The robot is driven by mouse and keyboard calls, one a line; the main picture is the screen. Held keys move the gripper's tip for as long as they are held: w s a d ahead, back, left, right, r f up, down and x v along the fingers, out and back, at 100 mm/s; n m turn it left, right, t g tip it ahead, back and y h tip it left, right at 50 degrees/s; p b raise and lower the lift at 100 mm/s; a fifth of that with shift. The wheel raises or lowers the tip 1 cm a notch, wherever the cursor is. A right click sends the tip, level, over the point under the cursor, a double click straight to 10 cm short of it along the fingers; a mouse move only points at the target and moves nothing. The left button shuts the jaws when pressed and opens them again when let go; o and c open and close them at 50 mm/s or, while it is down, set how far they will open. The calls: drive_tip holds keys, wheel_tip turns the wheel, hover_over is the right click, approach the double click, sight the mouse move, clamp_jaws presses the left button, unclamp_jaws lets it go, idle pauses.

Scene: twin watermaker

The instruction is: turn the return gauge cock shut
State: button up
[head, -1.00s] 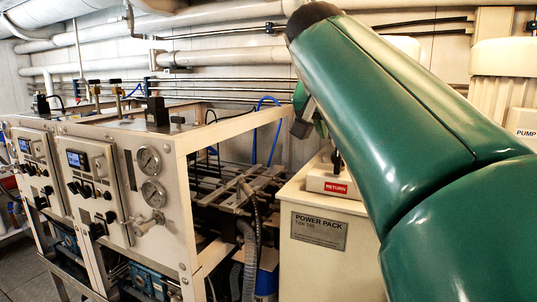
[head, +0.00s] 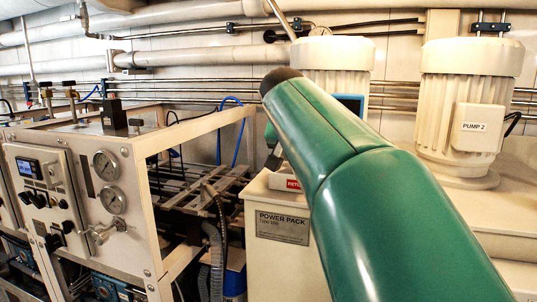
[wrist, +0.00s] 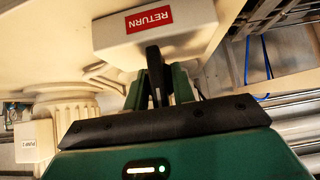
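The box with the red RETURN label (head: 292,184) sits on top of the power pack in the head view, partly behind my arm. In the wrist view the pale box (wrist: 192,32) fills the top middle, its red label facing the camera. A black upright lever (wrist: 154,62), seemingly the cock's handle, shows below the label. My gripper (wrist: 160,88) is close to it, with a green finger on each side of the black part. I cannot tell whether the fingers touch or clamp it. In the head view my arm hides most of the gripper and the lever.
The power pack cabinet (head: 283,262) stands below the box. A large pump labelled PUMP 2 (head: 470,115) stands at right, with another pump (head: 332,54) behind my arm. At left is a framed panel with gauges (head: 108,182). Pipes run along the wall behind.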

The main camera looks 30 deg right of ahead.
clamp_jaws()
drive_tip(key=shift+w+a+n+g+h, duration=0.1)
drive_tip(key=shift+w+n+g+h, duration=0.05)
drive_tip(key=shift+n+g+h, duration=0.65)
drive_tip(key=n+g+h, duration=0.1)
drive_tip(key=g+h, duration=0.1)
drive_tip(key=h, duration=0.1)
drive_tip(key=shift+n+g, duration=0.3)
drive_tip(key=shift+n, duration=0.1)
drive_tip(key=n+g+h, duration=0.2)
drive_tip(key=h, duration=0.1)
drive_tip(key=shift+w+a+f+n+h, duration=0.1)
drive_tip(key=shift+a+f+n+h, duration=0.05)
drive_tip(key=shift+n+h, duration=0.15)
drive_tip(key=shift+n+g+h, duration=0.4)
drive_tip(key=shift+n+h, duration=1.1)
drive_tip(key=shift+h, duration=0.1)
drive_tip(key=shift+o, duration=1.5)
unclamp_jaws()
drive_tip(key=shift+f, duration=0.1)
